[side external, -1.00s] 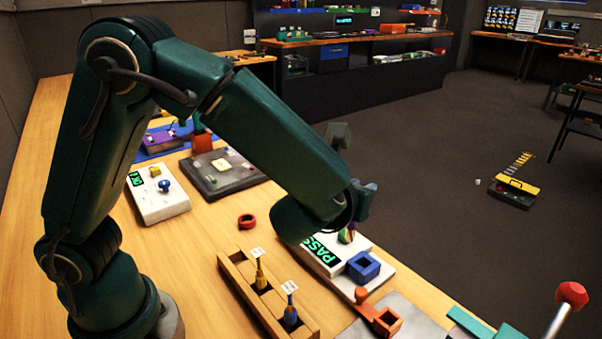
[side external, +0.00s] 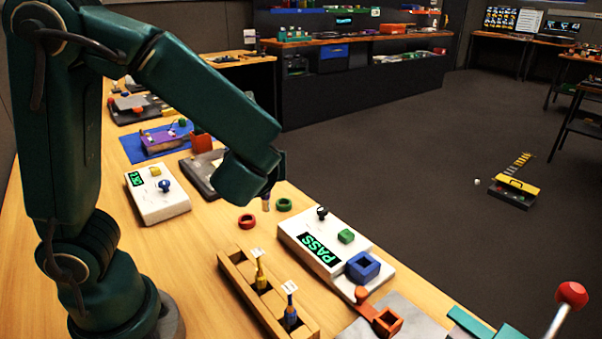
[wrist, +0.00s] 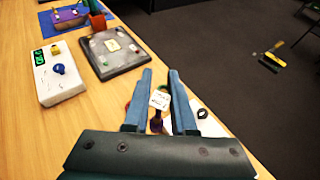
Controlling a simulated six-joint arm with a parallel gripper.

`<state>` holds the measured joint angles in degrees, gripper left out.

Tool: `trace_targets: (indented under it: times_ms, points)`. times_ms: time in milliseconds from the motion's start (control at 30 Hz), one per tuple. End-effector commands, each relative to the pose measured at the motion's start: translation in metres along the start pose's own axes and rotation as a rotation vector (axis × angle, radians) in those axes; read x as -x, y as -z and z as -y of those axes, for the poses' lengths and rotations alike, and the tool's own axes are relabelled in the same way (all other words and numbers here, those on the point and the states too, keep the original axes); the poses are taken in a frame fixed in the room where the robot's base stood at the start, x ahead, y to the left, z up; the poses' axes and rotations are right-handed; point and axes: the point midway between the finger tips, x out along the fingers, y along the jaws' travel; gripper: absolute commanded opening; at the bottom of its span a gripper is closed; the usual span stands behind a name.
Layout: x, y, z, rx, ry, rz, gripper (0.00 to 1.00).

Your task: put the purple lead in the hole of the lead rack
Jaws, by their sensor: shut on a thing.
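The purple lead (wrist: 156,124), with a white tag at its top, is between the two blue-grey fingers of my gripper (wrist: 159,88) in the wrist view. My gripper is shut on it. In the side view the forearm hides most of my gripper, and only a small part of what hangs below it shows, near the rings. The wooden lead rack (side external: 236,268) stands nearer the camera, lower in the side view. It holds a yellow lead (side external: 260,272) and a blue lead (side external: 290,308), both upright with white tags. My gripper is behind and apart from the rack.
A red ring (side external: 247,222) and a green ring (side external: 284,204) lie on the table near my gripper. A white PASS panel (side external: 296,239) with a blue square socket (side external: 362,266) is right of the rack. Another white panel (side external: 158,205) and a dark board (wrist: 120,62) stand leftward.

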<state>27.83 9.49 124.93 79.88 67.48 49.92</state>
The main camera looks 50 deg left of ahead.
Motion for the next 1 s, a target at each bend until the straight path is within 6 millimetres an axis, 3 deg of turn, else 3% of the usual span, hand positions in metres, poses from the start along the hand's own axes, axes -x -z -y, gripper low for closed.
trace_targets:
  times_ms: [100, 233, 400, 633, 1000]
  points:
    - [0.013, 0.016, -0.037, 0.060, -0.162, 0.000, 0.00]
    - [0.027, 0.027, -0.061, 0.097, -0.247, 0.000, 0.00]
    - [0.030, 0.037, -0.060, 0.088, -0.231, 0.000, 0.00]
    - [0.020, 0.061, -0.059, 0.082, -0.227, 0.000, 0.00]
    - [0.010, 0.084, -0.059, 0.083, -0.226, 0.000, 0.00]
